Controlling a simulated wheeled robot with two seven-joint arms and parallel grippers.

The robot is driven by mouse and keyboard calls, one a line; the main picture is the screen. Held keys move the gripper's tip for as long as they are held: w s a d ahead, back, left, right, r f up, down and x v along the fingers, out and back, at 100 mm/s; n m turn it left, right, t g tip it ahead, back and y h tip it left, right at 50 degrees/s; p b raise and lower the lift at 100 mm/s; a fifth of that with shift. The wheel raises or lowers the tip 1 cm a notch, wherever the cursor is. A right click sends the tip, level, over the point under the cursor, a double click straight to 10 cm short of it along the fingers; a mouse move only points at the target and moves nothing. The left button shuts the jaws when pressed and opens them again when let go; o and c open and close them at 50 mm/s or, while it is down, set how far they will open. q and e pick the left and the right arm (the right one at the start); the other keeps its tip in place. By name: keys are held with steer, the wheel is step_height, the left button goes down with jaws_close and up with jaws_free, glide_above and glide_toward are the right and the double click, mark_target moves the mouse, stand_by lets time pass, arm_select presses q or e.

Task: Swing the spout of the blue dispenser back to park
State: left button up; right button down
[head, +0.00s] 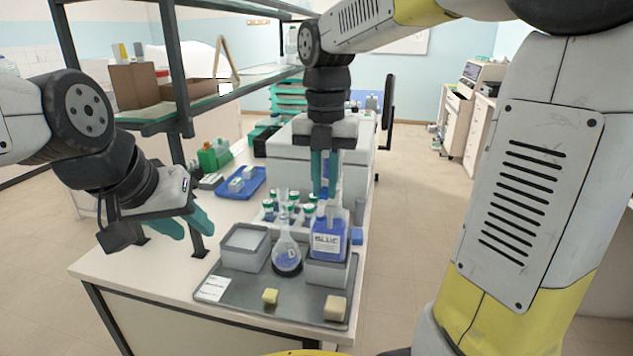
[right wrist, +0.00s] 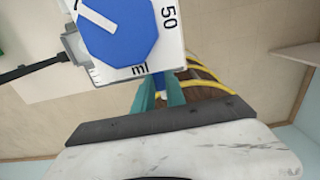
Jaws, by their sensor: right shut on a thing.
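The blue dispenser (head: 328,240) is a bottle of blue liquid with a white label reading BLUE, upright at the right of the grey tray (head: 216,270). My right gripper (head: 324,190) reaches down from above onto its top, hiding much of it. In the right wrist view the fingers (right wrist: 162,92) are shut on a narrow blue part; I cannot tell whether this is the spout. Beyond them is a white body with a blue dial (right wrist: 118,38) marked 50 ml, and a thin dark rod (right wrist: 30,70) at its left. My left gripper (head: 184,226) is open and empty, left of the tray.
A grey bin (head: 243,263), a yellow block (head: 270,296) and a beige block (head: 335,308) are on the tray. Several capped bottles stand behind. A shelf post rises beside my left gripper.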

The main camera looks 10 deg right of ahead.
mark_target(324, 190)
steer(key=c, duration=1.4)
jaws_free()
steer(key=shift+o, duration=0.2)
steer(key=shift+r, duration=0.15)
step_height(324, 190, up, 8)
steer(key=shift+f, duration=0.2)
steer(key=shift+s+d+f+m, duration=0.25)
steer(key=shift+s+m, duration=0.15)
steer(key=shift+m, duration=0.6)
steer(key=s+d+f+m+t+y, duration=0.1)
steer(key=s+d+f+m+t, duration=0.1)
steer(key=m, duration=1.2)
steer(key=s+d+f+m+t+y, duration=0.1)
steer(key=s+d+f+m+t, duration=0.2)
steer(key=m, duration=1.2)
steer(key=s+f+t, duration=0.1)
steer(key=s+f, duration=0.2)
steer(key=s, duration=0.1)
steer(key=shift+s, duration=0.35)
